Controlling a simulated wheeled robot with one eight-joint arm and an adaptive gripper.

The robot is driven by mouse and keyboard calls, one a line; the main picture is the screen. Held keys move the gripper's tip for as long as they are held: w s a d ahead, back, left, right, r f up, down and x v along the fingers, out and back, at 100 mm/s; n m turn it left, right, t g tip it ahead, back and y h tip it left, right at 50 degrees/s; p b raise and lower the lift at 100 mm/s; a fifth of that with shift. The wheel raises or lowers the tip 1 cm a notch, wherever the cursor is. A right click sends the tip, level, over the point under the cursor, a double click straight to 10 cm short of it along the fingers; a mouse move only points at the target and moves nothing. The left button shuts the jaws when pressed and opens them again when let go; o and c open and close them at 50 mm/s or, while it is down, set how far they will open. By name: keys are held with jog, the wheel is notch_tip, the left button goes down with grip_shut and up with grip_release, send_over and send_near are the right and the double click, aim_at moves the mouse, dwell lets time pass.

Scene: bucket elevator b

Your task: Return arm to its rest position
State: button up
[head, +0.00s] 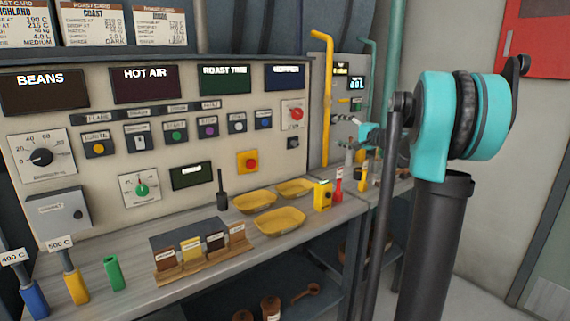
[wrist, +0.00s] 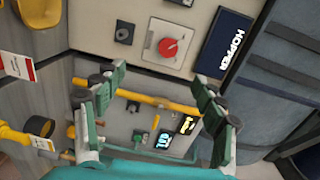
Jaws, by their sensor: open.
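My gripper (wrist: 165,92) is open and empty in the wrist view, with its two teal and grey fingers spread apart. In the head view my gripper (head: 352,128) is small and partly hidden behind my own arm, in front of the panel at the right end of the bench. My arm's teal joint and dark column stand at the right of the head view. Past the fingers, the wrist view shows a red knob (wrist: 170,47) and the HOPPER label (wrist: 229,48), seen rotated.
The control panel (head: 100,185) fills the left of the head view. The bench holds yellow trays (head: 256,203), a card rack (head: 202,257) and coloured holders. A yellow pipe (head: 327,100) rises near my gripper. A red box (head: 540,40) hangs at the right.

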jog(key=s+a+f+n+g+h, duration=0.25)
jog(key=s+a+f, duration=0.25)
jog(key=s+f, duration=0.5)
jog(key=s+a+f+n+g+h, duration=0.1)
jog(key=s+a+f+n+g, duration=0.3)
jog(key=s+f, duration=0.65)
jog(key=s+d+f+n+g+h, duration=0.1)
jog(key=s+d+f+h, duration=0.2)
jog(key=s+f, duration=0.5)
jog(key=s+d+f+n+g+h, duration=0.2)
jog(key=s+d+f+h, duration=0.2)
jog(key=s+f, duration=0.4)
jog(key=s, duration=0.7)
jog(key=shift+s+f, duration=0.25)
jog(key=shift+f, duration=0.15)
